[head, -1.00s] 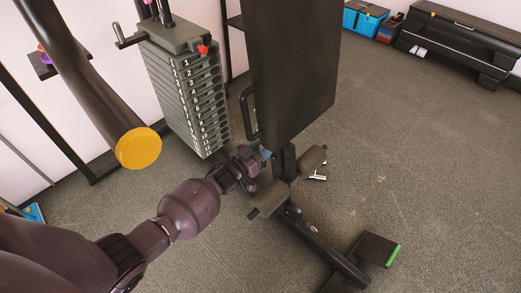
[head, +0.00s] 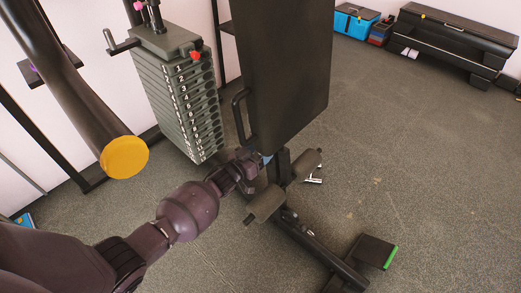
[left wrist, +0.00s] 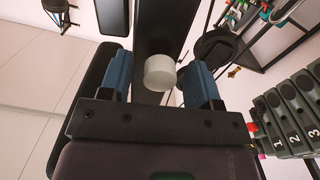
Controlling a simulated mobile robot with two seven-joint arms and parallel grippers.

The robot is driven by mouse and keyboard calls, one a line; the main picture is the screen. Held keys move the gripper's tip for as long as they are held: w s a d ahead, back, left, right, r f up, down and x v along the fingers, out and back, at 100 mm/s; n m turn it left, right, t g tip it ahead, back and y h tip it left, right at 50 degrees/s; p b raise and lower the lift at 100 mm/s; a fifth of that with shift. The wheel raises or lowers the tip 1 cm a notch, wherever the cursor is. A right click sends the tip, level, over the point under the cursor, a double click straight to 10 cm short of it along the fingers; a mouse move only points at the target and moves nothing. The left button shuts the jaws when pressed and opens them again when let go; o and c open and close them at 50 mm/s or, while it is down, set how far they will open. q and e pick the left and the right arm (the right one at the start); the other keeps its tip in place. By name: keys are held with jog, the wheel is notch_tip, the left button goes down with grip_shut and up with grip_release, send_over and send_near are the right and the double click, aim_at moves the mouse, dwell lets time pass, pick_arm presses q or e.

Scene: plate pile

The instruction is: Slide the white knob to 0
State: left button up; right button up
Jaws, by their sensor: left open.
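The white knob (left wrist: 159,73) shows in the left wrist view, a short round cylinder on a dark bar (left wrist: 160,25). It sits between the two blue-padded fingers of my left gripper (left wrist: 160,82), which is open. I cannot tell whether either finger touches it. In the head view my left gripper (head: 257,163) is low beside the black backrest (head: 283,70), and the knob is hidden there. No 0 mark or scale for the knob is readable. My right gripper is in neither view.
A numbered weight stack (head: 190,95) with a red pin stands left of the backrest. A thick bar with a yellow end cap (head: 125,157) is nearby. Foam rollers (head: 265,204) and a footplate (head: 362,250) lie low at the right. Open floor extends right.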

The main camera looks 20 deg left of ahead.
pick_arm(q)
jog(key=p+v, duration=0.2)
jog(key=v, duration=0.8)
jog(key=shift+s+p, duration=0.25)
jog(key=shift+p, duration=0.15)
jog(key=shift+a+r, duration=0.1)
